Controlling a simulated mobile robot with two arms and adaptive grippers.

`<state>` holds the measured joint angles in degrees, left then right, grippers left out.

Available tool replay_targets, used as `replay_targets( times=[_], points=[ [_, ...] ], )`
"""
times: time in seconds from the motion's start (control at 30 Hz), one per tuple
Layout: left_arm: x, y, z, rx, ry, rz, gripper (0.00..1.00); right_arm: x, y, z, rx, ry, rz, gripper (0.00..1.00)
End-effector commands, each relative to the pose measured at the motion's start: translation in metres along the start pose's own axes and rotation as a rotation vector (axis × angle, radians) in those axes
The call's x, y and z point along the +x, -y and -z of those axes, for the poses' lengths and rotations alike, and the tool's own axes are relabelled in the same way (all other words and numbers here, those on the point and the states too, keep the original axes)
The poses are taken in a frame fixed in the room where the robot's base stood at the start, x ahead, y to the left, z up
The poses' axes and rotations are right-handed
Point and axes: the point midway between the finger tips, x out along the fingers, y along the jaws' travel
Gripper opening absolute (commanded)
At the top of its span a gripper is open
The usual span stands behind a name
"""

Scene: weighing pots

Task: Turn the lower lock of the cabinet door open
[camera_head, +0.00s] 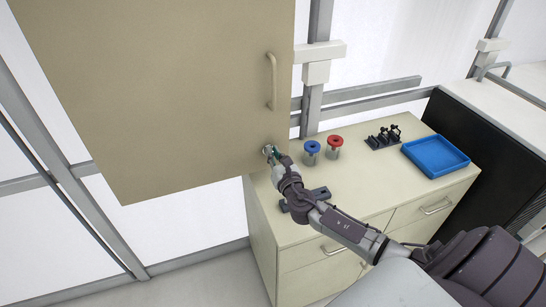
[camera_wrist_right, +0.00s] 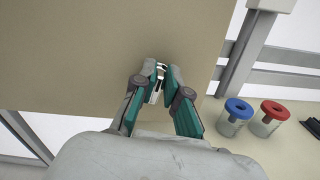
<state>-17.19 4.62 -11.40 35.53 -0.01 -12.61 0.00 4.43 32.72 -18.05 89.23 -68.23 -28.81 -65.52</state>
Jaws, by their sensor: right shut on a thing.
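The beige cabinet door (camera_head: 160,80) fills the upper left of the head view, with a vertical handle (camera_head: 272,82) near its right edge. The lower lock (camera_head: 267,150) is a small metal piece at the door's lower right corner; it also shows in the right wrist view (camera_wrist_right: 161,68), partly hidden by the fingers. My right gripper (camera_head: 274,155) is at the lock. In the wrist view the right gripper's (camera_wrist_right: 158,80) green-padded fingers are shut on the lock. Which way the lock is turned is hard to tell. My left gripper is not in view.
Below stands a drawer cabinet (camera_head: 300,228). On its top are a blue-lidded pot (camera_head: 312,148), a red-lidded pot (camera_head: 335,142), a black rack (camera_head: 383,138) and a blue tray (camera_head: 436,155). A dark flat object (camera_head: 318,193) lies beneath my right arm.

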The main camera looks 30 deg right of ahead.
Motion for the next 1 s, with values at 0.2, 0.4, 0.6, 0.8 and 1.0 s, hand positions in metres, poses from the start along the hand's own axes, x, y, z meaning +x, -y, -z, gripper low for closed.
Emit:
replay_targets(
  times=[0.2,0.4,0.6,0.8,1.0],
  points=[
    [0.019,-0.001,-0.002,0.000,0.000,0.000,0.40,0.001,0.004,0.001,0.206,0.007,0.001,0.00],
    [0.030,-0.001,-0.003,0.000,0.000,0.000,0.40,0.001,0.006,0.001,0.396,0.007,0.000,0.00],
    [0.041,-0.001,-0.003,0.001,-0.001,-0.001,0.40,0.001,0.009,0.001,0.586,0.009,-0.001,0.00],
    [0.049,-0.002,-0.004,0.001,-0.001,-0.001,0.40,0.002,0.011,0.002,0.777,0.009,-0.001,0.00],
    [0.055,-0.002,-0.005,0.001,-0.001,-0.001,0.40,0.002,0.012,0.003,0.964,0.009,-0.003,0.00]
  ],
)
